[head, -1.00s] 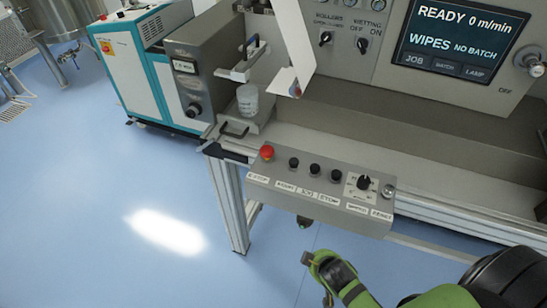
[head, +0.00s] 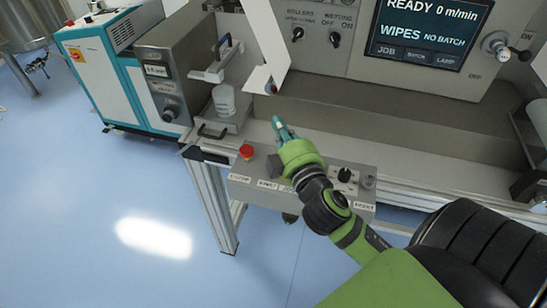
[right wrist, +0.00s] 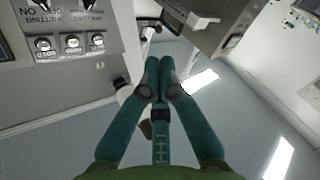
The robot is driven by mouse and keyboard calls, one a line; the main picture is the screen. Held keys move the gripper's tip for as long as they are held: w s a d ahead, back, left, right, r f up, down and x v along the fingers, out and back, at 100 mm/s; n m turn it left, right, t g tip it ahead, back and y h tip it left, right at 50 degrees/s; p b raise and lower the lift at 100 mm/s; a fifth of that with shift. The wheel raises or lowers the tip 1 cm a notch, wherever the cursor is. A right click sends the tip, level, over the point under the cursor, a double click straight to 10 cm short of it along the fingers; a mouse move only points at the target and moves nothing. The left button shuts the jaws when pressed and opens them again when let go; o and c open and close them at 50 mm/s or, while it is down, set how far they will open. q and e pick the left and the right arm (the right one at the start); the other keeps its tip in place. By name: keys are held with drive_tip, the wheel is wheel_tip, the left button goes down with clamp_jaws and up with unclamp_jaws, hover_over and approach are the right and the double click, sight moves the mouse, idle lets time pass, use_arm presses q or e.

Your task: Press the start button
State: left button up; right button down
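The grey control box (head: 240,192) runs along the front rail of the machine in the head view. Its red emergency stop (head: 247,151) is at the left end, and a dark button (head: 274,165) shows just right of it. The small labels are too blurred to read surely, so I cannot tell which button is start. My right gripper (head: 279,124) is above and behind the box, and its wrist hides the middle buttons. The right wrist view shows its two teal fingers (right wrist: 159,64) closed together with nothing between them. My left gripper is not in view.
A black selector knob (head: 345,174) sits at the box's right. A white web (head: 268,45) hangs above the gripper, with a white cup (head: 224,99) to its left. The screen (head: 429,33) reads READY 0 m/min, WIPES NO BATCH.

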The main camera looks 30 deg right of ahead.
drive_tip(key=w+a+r+n+t+y, duration=0.1)
drive_tip(key=a+r+n+t+y, duration=0.35)
drive_tip(key=r+n, duration=0.3)
drive_tip(key=a+r+n+g+y, duration=0.2)
drive_tip(key=a+n+g+y, duration=0.6)
drive_tip(key=n+y, duration=0.75)
drive_tip(key=w+d+f+n+g+h, duration=0.2)
drive_tip(key=d+f+n+g+h, duration=0.3)
drive_tip(key=d+f+n+h, duration=0.3)
drive_tip(key=d+f+h, duration=0.4)
drive_tip(key=d+h, duration=0.1)
drive_tip(key=d, duration=0.1)
drive_tip(key=shift+w+d+h, duration=0.2)
drive_tip(key=shift+d+h, duration=0.1)
drive_tip(key=shift+f, duration=0.1)
